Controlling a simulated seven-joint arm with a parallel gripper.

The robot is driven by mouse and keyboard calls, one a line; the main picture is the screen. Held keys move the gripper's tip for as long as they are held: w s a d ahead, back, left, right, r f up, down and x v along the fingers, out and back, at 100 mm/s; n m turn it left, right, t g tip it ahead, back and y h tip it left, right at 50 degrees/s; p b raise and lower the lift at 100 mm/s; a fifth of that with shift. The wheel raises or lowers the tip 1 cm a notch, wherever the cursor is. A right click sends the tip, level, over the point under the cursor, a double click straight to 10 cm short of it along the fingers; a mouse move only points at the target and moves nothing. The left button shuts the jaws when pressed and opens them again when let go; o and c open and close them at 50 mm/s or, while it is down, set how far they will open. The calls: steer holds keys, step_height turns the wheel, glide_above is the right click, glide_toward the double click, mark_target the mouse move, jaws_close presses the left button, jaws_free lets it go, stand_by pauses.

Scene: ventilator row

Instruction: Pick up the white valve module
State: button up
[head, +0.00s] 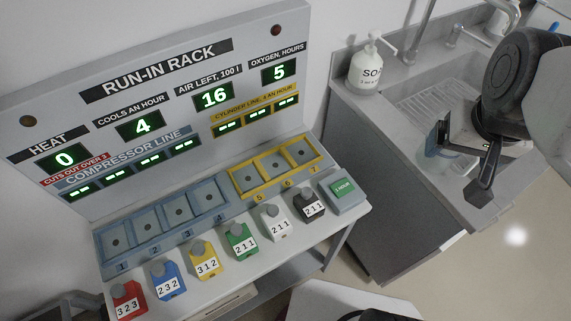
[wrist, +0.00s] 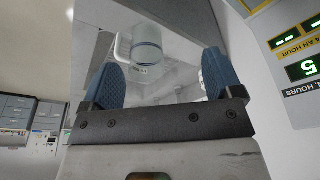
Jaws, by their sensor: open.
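The white valve module (head: 276,225), labelled 2 1 1 with a grey knob on top, stands upright on the front ledge of the run-in rack. It sits between the green module (head: 240,243) and the black module (head: 309,206). My gripper (head: 458,155) is far to the right, over the sink counter, apart from every module. In the wrist view my gripper (wrist: 160,80) shows its two blue finger pads spread wide with nothing between them. The white module is not in the wrist view.
Red (head: 128,301), blue (head: 167,281) and yellow (head: 206,260) modules share the ledge. Behind are empty blue bays (head: 150,222) and yellow bays (head: 276,166). A green-faced 1 HOUR button (head: 343,189) is at the right end. A soap bottle (head: 366,68) stands by the sink (head: 450,95).

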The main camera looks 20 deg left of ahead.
steer(key=shift+o, duration=1)
steer(key=shift+a, duration=0.1)
steer(key=m+g, duration=0.3)
steer(key=m, duration=0.6)
glide_above(276, 220)
step_height(276, 220, down, 24)
steer(key=shift+a, duration=0.1)
steer(key=shift+f, duration=0.1)
steer(key=shift+f, duration=1.2)
steer(key=shift+f, duration=0.1)
